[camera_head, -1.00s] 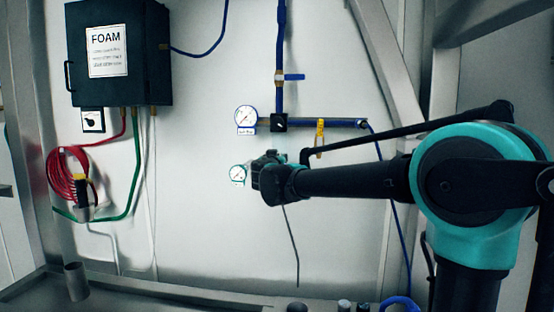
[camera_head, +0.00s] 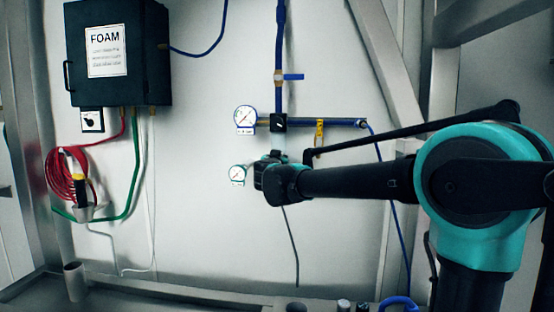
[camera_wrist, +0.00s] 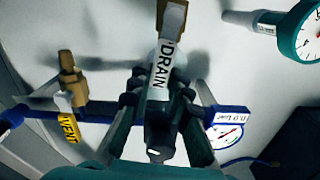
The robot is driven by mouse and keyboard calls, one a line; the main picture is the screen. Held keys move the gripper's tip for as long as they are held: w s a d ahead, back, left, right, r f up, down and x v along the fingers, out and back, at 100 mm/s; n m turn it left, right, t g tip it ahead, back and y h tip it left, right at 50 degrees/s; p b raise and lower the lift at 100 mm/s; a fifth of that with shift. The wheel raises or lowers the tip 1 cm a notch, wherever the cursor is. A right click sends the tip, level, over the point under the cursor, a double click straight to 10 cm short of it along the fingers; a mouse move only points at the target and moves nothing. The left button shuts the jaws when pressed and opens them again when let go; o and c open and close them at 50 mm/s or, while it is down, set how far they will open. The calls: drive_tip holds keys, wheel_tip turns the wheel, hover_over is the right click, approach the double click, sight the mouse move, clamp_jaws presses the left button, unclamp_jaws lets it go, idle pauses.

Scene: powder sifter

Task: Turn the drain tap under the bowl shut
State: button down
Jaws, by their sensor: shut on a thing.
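In the wrist view, a white tag (camera_wrist: 161,68) reading DRAIN stands between my gripper's fingers. A grey and brown fitting (camera_wrist: 172,20), which looks like the drain tap's end, sticks out past the tag at the top. My gripper (camera_wrist: 160,92) is shut on the tap, its dark finger pads on either side of the tagged part. The exact contact and the angle of the tap's handle are hard to tell. In the head view my gripper (camera_head: 263,172) is at the wall beside the lower gauge (camera_head: 237,174), and it hides the bowl and tap.
A blue pipe (camera_head: 335,122) with an upper gauge (camera_head: 245,117) and a yellow-tagged vent valve (camera_head: 319,133) runs just above my gripper. The vent's yellow tag (camera_wrist: 70,130) also shows in the wrist view. A thin dark hose (camera_head: 292,245) hangs below. A FOAM box (camera_head: 150,60) is far left.

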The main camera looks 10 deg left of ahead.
drive_tip(key=d+f+m, duration=0.5)
drive_tip(key=m, duration=0.9)
drive_tip(key=shift+d+f+m, duration=0.2)
drive_tip(key=shift+f+m, duration=0.05)
drive_tip(key=shift+m, duration=0.05)
drive_tip(key=shift+s, duration=0.1)
idle(0.4)
drive_tip(key=c, duration=1.4)
unclamp_jaws()
drive_tip(key=s, duration=1.2)
drive_tip(key=shift+a, duration=0.2)
